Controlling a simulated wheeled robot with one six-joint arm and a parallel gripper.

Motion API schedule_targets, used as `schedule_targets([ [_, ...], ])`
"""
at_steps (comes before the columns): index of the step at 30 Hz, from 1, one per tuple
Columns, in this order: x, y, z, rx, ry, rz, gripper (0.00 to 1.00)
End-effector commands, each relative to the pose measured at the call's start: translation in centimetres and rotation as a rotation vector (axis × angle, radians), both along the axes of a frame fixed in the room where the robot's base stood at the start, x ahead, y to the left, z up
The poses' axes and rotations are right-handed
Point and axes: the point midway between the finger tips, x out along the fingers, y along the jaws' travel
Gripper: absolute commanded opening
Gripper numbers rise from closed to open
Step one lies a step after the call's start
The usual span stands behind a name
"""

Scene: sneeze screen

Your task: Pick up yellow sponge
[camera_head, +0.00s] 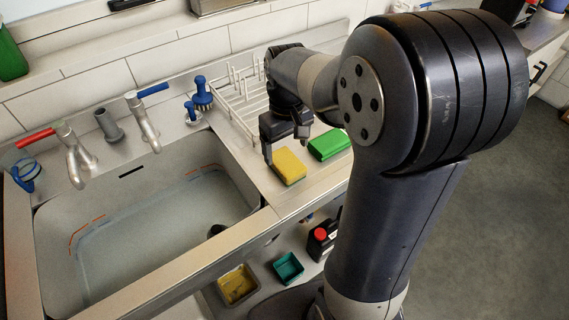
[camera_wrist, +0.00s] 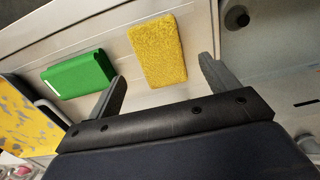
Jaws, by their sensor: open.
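The yellow sponge (camera_head: 289,165) lies flat on the metal counter just right of the sink in the head view. It also shows in the wrist view (camera_wrist: 158,51), ahead of my gripper and between the lines of its two fingers. My gripper (camera_head: 285,153) is above the counter at the sponge's back edge in the head view. In the wrist view my gripper (camera_wrist: 165,85) has its fingers spread apart with nothing between the tips. I cannot tell its exact height above the sponge.
A green block (camera_head: 330,144) lies right of the sponge, close to it. A wire dish rack (camera_head: 238,100) stands behind. The sink (camera_head: 150,225) with water is at the left. Small bins, one yellow (camera_head: 238,284) and one teal (camera_head: 289,267), sit on a shelf below the counter edge.

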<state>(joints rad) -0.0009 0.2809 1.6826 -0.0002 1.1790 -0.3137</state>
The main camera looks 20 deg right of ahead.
Motion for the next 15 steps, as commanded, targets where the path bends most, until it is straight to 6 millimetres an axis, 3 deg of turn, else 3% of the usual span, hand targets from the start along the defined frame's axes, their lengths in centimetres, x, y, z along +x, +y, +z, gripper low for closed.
schedule_targets([
  [15, -0.3, 0.1, -5.6, 0.0, 0.0, 0.0, 0.82],
])
